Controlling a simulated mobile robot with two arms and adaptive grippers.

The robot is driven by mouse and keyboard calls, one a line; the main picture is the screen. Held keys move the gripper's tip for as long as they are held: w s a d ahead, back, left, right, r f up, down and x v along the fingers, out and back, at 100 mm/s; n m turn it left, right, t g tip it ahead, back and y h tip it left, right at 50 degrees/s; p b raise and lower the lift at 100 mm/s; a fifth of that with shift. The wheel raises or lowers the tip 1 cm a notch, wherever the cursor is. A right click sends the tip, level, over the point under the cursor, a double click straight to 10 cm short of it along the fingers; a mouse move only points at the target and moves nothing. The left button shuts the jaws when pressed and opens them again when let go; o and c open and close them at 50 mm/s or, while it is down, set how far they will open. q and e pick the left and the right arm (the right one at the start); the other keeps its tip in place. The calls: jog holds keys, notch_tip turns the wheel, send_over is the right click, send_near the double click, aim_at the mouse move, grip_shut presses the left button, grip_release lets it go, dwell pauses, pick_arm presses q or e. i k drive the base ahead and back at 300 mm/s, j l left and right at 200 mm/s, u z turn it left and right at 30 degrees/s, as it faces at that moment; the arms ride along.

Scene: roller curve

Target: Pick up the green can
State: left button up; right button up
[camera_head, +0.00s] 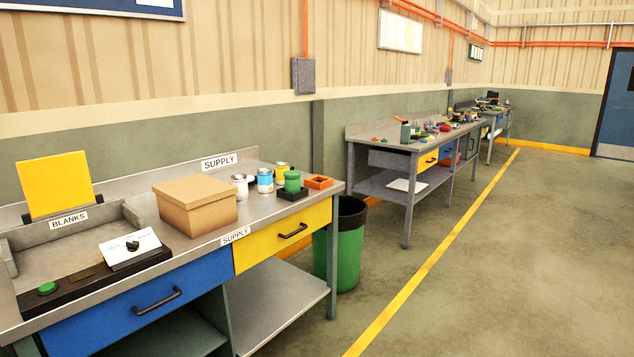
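A small green can-shaped item (292,181) stands upright on a black block (293,194) at the right end of the near workbench. A yellow can (281,171) is just behind it to the left. A blue and white can (265,181) and a white can (240,187) stand further left. A large green bin (348,258) with a dark opening stands on the floor beyond the bench's right end. Neither of my grippers shows in this view.
The near workbench (205,232) also holds a cardboard box (196,205), an orange tray (318,182) and a control panel (129,248). A second workbench (370,145) with many small items stands further back. The floor (510,270) to the right is clear.

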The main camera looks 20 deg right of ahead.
aim_at(292, 185)
jog(key=i+l, duration=0.45)
jog(key=l, duration=0.25)
jog(key=i+l+u, duration=0.1)
jog(key=i+l, duration=0.4)
jog(key=l, duration=0.2)
